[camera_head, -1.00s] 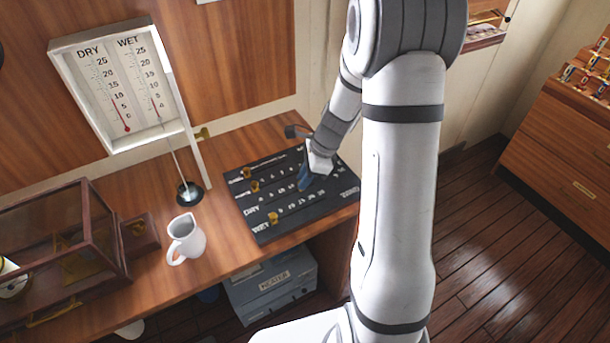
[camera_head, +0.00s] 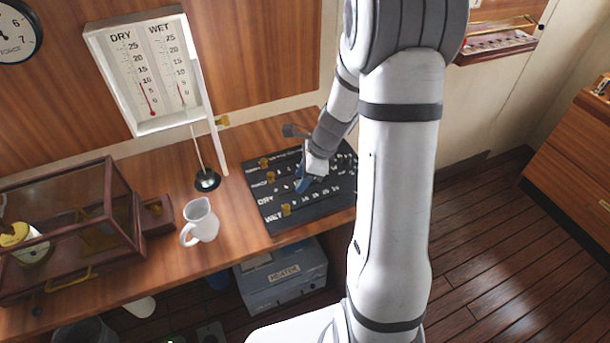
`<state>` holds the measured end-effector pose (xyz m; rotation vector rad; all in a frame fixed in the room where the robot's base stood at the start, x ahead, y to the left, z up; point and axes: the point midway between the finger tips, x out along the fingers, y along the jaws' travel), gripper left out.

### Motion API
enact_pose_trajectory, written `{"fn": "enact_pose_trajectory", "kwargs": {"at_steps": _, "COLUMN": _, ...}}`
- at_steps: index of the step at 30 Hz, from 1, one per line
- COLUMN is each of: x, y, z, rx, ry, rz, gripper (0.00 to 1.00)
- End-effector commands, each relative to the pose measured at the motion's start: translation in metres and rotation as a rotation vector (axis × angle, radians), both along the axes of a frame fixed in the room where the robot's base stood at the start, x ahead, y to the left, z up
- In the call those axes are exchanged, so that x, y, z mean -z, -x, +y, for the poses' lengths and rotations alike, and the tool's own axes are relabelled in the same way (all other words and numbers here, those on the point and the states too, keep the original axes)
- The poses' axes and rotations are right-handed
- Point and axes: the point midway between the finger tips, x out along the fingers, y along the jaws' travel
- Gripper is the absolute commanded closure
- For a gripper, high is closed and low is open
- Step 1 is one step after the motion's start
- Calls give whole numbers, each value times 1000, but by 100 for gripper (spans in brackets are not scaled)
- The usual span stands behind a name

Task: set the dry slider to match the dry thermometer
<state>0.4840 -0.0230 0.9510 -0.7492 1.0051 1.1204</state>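The white-framed thermometer box (camera_head: 151,70) hangs on the wall at upper left, with DRY and WET scales. The red column of the dry thermometer (camera_head: 146,97) appears to end a little below the 10 mark; the exact reading is too small to tell. The black slider board (camera_head: 308,211) lies on the desk with several labelled rows, including DRY and WET. A brass slider (camera_head: 286,210) sits near the left end of the WET row. I see no slider in the DRY row; my gripper may hide it. My gripper (camera_head: 302,186), with blue fingertips, points down at the board's middle around that row.
A white jug (camera_head: 201,221) stands left of the board. A dark round stand (camera_head: 207,180) with a thin rod is behind it. A glass-sided wooden case (camera_head: 75,235) fills the desk's left. Two more brass sliders (camera_head: 264,162) sit on the board's upper rows. A grey box (camera_head: 282,280) is below.

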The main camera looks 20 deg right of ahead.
Motion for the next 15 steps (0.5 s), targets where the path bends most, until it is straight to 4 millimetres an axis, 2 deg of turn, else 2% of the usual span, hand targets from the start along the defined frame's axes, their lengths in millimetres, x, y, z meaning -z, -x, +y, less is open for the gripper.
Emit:
{"fn": "enact_pose_trajectory", "kwargs": {"at_steps": 8, "x": -4, "y": 0, "z": -2, "rx": 1, "ry": -1, "rz": -1, "gripper": 60}}
{"fn": "enact_pose_trajectory", "kwargs": {"at_steps": 15, "x": -39, "y": 3, "z": -16, "rx": 1, "ry": 1, "rz": -5, "gripper": 60}}
